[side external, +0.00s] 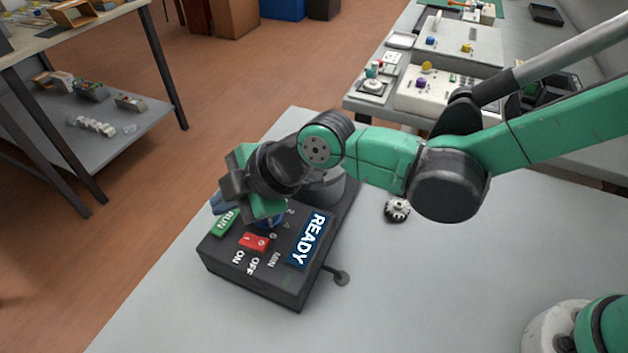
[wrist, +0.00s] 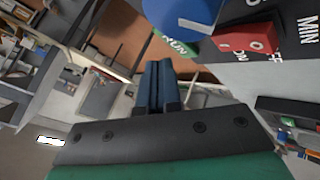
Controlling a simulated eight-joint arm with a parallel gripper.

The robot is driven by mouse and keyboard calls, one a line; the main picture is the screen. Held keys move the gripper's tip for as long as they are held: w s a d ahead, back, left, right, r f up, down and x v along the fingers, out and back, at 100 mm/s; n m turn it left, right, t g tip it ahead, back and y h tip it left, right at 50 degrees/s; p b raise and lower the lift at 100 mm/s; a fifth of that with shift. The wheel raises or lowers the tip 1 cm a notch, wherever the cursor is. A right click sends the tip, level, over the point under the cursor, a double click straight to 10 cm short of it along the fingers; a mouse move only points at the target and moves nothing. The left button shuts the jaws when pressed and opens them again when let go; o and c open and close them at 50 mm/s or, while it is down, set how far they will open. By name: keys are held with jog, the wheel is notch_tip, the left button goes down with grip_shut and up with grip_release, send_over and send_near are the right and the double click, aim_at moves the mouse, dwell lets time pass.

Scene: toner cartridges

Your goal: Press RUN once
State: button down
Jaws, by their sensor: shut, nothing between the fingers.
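A dark control box (side external: 262,285) stands on the grey table, with a lit blue READY display (side external: 310,240). The green RUN button (side external: 223,223) is at its left end, near the red ON/OFF switch (side external: 254,242). The wrist view shows part of the RUN button (wrist: 172,43), the red switch (wrist: 245,42) and a blue knob (wrist: 184,14). My gripper (side external: 219,203) is over the box's far left end, close to RUN. Its blue fingers (wrist: 158,70) are together and empty. I cannot tell whether they touch the button.
A small gear (side external: 397,209) lies on the table (side external: 440,270) right of the box. Another bench with devices (side external: 450,90) stands behind. A shelf (side external: 110,140) is at left.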

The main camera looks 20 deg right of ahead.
aim_at(233, 220)
jog(key=shift+f, duration=0.1)
jog(key=shift+f, duration=0.35)
jog(key=shift+f, duration=0.4)
dwell(0.8)
jog(key=shift+r, duration=0.85)
jog(key=shift+r, duration=2.5)
